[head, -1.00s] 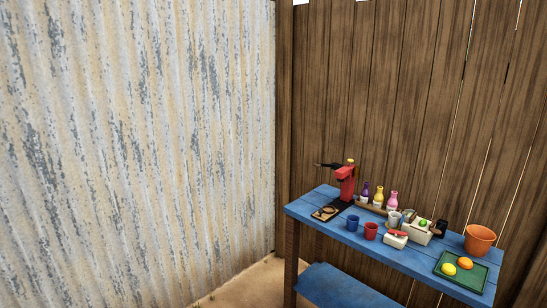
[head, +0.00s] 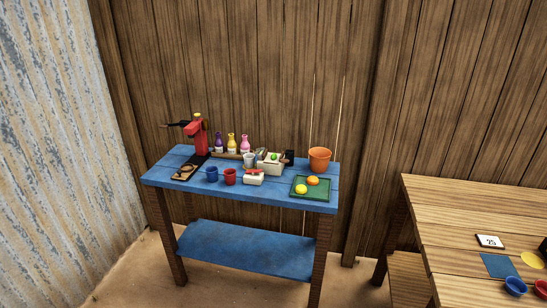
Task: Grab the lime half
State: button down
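A small green thing that looks like the lime half (head: 273,156) sits in or on a cream box (head: 271,168) on the blue table (head: 240,195). The box stands near the back, right of the middle. It is too small here to make out a cut face. My gripper is not in view.
Left of the box stand a red press (head: 200,138), a row of bottles (head: 232,143), a metal cup (head: 249,160), blue (head: 212,174) and red (head: 230,176) cups, and a white box (head: 253,177). Right are an orange pot (head: 319,159) and a green tray (head: 299,194) with fruit.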

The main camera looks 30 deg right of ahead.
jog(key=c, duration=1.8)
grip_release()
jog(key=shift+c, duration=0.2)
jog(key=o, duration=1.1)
